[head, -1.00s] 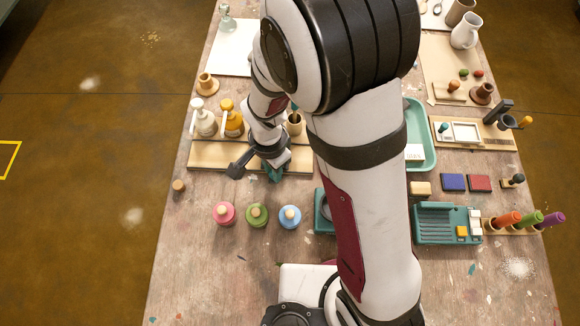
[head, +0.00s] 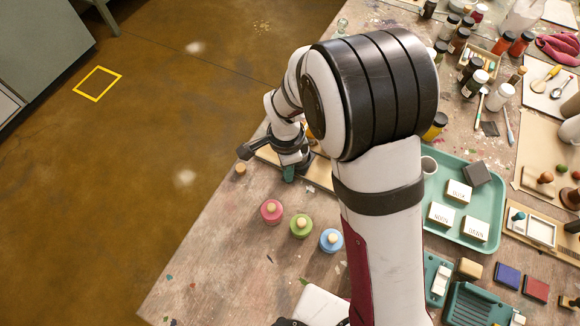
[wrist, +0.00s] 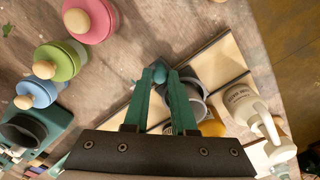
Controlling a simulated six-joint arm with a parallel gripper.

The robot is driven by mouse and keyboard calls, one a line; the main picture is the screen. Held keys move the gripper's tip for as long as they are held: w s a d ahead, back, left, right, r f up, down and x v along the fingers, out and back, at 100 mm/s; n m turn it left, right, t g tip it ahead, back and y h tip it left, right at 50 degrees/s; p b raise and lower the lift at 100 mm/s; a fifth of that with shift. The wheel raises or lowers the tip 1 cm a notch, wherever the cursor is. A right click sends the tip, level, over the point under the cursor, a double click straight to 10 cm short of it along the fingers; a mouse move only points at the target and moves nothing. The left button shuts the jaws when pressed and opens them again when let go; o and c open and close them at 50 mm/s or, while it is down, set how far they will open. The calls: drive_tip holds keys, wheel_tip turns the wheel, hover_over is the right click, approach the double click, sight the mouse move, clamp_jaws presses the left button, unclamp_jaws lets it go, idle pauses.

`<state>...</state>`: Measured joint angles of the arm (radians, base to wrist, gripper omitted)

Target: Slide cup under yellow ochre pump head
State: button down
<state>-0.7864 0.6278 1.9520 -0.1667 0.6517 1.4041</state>
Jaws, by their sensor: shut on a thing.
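In the wrist view the two teal fingers of my gripper (wrist: 160,76) come together at their tips beside a grey cup (wrist: 197,84). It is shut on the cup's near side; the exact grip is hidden. The cup is upright, low at the wooden board (wrist: 224,62). Only a yellow part of the yellow ochre pump (wrist: 212,128) shows, close to the cup and partly behind my gripper. Whether its head is over the cup is not visible. In the head view my gripper (head: 289,172) is at the board's front edge; my arm hides cup and most of the pump.
A white lettered pump bottle (wrist: 247,106) stands beyond the yellow one. Pink (head: 271,211), green (head: 301,226) and blue (head: 331,240) jars stand in a row in front of the board. A small wooden knob (head: 240,169) lies left of my gripper. Bare table lies front left.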

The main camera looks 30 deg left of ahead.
drive_tip(key=c, duration=0.7)
unclamp_jaws()
drive_tip(key=shift+c, duration=0.2)
wheel_tip(320, 180, up, 16)
drive_tip(key=shift+f, duration=0.1)
